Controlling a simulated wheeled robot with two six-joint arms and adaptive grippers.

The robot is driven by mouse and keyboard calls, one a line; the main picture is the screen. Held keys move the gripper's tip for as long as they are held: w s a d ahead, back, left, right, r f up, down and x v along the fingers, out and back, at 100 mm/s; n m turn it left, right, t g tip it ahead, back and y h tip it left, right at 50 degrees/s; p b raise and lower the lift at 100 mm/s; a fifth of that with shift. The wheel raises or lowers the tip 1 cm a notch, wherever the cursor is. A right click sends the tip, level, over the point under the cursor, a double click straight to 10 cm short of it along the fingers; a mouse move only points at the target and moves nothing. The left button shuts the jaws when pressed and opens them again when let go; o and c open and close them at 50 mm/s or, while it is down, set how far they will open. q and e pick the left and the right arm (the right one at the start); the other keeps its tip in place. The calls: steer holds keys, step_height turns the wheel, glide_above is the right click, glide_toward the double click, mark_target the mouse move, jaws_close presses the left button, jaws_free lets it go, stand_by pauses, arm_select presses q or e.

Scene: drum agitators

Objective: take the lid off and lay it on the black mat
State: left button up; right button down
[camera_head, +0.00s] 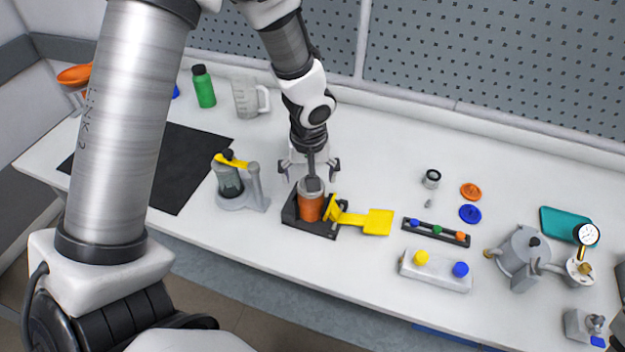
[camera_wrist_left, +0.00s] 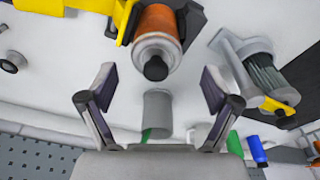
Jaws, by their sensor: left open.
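An orange drum (camera_head: 311,206) stands upright in a black base, its pale grey lid (camera_head: 311,189) on top. In the left wrist view the lid (camera_wrist_left: 156,48) has a black knob (camera_wrist_left: 156,68) and faces the camera. My left gripper (camera_head: 309,172) is open just above the lid, pointing down. In the left wrist view its two fingers (camera_wrist_left: 160,98) are apart, and the lid lies beyond them. A grey cylinder (camera_wrist_left: 157,108) shows between them; I cannot tell what it is. The black mat (camera_head: 185,165) lies on the left, partly hidden by my arm. My right gripper is not in view.
A yellow clamp (camera_head: 374,220) sits against the drum's right side. A grey stand with a clear jar (camera_head: 230,180) and yellow bar is between drum and mat. A white jug (camera_head: 246,98) and green bottle (camera_head: 204,88) stand behind. The mat's visible part is bare.

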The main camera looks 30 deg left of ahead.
arm_select(q)
steer(key=f, duration=0.1)
steer(key=w+f, duration=0.1)
steer(key=shift+w+f, duration=0.25)
steer(key=shift+f, duration=0.05)
steer(key=shift+s+r, duration=0.1)
steer(key=shift+s, duration=0.05)
steer(key=shift+s+r, duration=0.1)
steer(key=shift+s, duration=0.1)
steer(key=c, duration=0.5)
steer(key=shift+s, duration=0.1)
steer(key=c, duration=0.4)
